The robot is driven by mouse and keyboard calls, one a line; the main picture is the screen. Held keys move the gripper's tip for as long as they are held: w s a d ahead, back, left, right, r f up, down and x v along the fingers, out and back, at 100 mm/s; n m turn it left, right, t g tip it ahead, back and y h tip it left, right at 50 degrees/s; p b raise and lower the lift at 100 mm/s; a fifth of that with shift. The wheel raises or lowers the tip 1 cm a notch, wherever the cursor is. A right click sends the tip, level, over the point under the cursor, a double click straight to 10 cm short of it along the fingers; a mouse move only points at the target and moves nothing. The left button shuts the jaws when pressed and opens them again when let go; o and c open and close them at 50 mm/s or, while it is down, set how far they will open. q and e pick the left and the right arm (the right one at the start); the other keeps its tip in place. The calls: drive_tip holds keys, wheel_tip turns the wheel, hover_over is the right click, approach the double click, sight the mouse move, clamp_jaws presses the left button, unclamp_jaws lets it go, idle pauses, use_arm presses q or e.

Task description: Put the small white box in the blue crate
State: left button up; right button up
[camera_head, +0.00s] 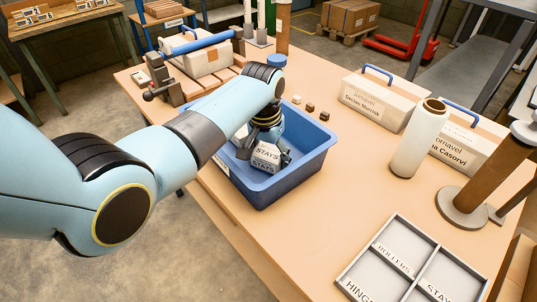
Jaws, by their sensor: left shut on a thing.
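The blue crate (293,178) stands on the wooden table near its left side. My left gripper (264,142) reaches down into the crate and is shut on the small white box (266,157), which is marked "STAYS". The box is inside the crate's walls; I cannot tell whether it touches the crate floor. My left arm hides the crate's far left side. My right gripper does not show.
A grey divided tray (411,262) lies at the front right. Small dark blocks (310,107) lie behind the crate. The table's middle is clear.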

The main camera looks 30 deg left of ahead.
sight(265, 156)
use_arm(q)
drive_tip(key=shift+f, duration=0.1)
drive_tip(key=o, duration=1.5)
drive_tip(key=shift+c, duration=0.2)
wheel_tip(265, 156, up, 12)
drive_tip(key=s, duration=0.1)
drive_tip(key=shift+s+p, duration=0.25)
drive_tip(key=shift+p, duration=0.1)
